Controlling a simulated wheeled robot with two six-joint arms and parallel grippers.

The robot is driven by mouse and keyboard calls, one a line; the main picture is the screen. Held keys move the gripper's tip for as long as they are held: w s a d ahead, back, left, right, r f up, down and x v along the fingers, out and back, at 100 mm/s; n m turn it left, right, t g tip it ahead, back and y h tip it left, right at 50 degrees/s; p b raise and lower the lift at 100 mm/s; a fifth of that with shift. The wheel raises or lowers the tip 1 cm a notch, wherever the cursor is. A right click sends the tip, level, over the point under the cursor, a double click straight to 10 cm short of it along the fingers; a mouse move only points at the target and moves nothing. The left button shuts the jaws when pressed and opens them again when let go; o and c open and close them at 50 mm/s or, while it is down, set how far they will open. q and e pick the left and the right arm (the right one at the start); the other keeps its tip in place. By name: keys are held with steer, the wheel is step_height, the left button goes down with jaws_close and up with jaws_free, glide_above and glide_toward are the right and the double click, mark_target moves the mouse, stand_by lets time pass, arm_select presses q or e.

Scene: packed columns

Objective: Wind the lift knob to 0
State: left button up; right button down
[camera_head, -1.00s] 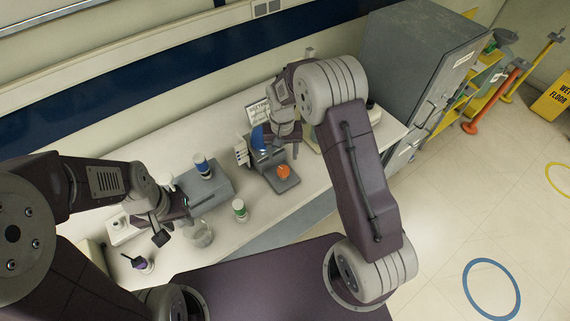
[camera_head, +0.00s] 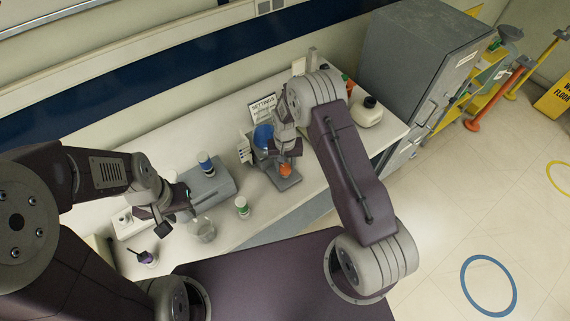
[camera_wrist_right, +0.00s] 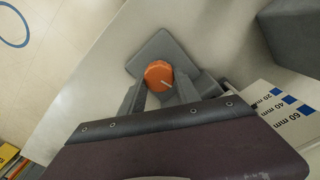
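The orange lift knob (camera_head: 285,170) sits on the grey base of a small device (camera_head: 288,183) on the bench. In the right wrist view the knob (camera_wrist_right: 158,74) shows a white pointer line and lies just beyond and between the fingertips. My right gripper (camera_wrist_right: 157,92) has its fingers apart, one on each side near the knob; I cannot tell whether they touch it. My left gripper (camera_head: 170,217) is over the bench's left part, and its finger gap is too small to read. A settings sign (camera_head: 262,108) stands behind the device; its smaller print is unreadable.
A grey box (camera_head: 212,188) with a blue-capped jar (camera_head: 205,163) stands left of the device. A green-banded jar (camera_head: 241,206), a glass beaker (camera_head: 204,232) and a dark purple item (camera_head: 146,257) are nearby. A cream bottle (camera_head: 369,112) stands at right.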

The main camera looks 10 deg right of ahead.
steer(key=shift+n, duration=0.3)
steer(key=shift+n+b, duration=0.6)
steer(key=shift+n, duration=0.3)
steer(key=n+b, duration=0.1)
steer(key=n, duration=0.1)
steer(key=shift+a+n, duration=0.1)
steer(key=shift+n, duration=0.2)
steer(key=n+b, duration=0.1)
steer(key=n, duration=0.5)
steer(key=shift+a+b, duration=0.1)
steer(key=shift+b, duration=0.25)
steer(key=n+b, duration=0.1)
steer(key=n, duration=0.5)
steer(key=shift+s+n, duration=0.1)
steer(key=shift+n, duration=0.2)
steer(key=n, duration=0.6)
steer(key=shift+r+b, duration=0.15)
steer(key=shift+b, duration=0.2)
steer(key=shift+n, duration=0.3)
